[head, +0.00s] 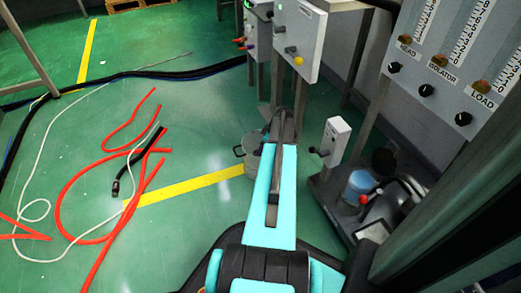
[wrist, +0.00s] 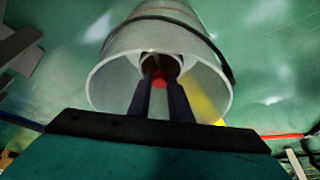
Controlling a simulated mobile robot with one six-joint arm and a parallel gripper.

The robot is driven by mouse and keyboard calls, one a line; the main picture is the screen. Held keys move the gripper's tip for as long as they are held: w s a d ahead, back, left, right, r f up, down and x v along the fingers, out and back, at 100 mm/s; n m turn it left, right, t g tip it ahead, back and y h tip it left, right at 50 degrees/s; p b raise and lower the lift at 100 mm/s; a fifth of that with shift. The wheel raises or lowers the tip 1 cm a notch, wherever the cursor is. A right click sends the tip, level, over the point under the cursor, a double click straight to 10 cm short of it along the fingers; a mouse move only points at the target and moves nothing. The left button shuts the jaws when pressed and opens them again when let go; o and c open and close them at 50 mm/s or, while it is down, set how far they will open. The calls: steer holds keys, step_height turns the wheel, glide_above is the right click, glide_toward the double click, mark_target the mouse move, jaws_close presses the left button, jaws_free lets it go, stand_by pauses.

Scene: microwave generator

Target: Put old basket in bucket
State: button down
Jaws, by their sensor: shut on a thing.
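The grey bucket (head: 248,152) stands on the green floor in the head view, just left of my arm's far end, which hides part of it. In the wrist view the open rim of the bucket (wrist: 98,90) faces me, with a black band around its outer wall. My gripper (wrist: 160,78) points into the bucket's mouth. Its two dark fingers are shut on a small, dim, round thing, likely the old basket (wrist: 160,57), with a ring-like edge. A red spot shows between the fingers. I cannot tell how deep it is in the bucket.
A yellow floor line (head: 185,190) runs up to the bucket. Red hoses (head: 75,180) and a white cable (head: 40,130) lie on the floor at left. Right of my arm stand a grey control box (head: 335,140) and a low trolley (head: 335,195). A gauge panel (head: 450,60) stands farther right.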

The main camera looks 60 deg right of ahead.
steer(key=c, duration=1.6)
jaws_free()
steer(key=p+v, duration=0.5)
steer(key=v, duration=0.7)
steer(key=shift+r+p, duration=0.15)
steer(key=shift+p, duration=0.15)
steer(key=shift+w, duration=0.1)
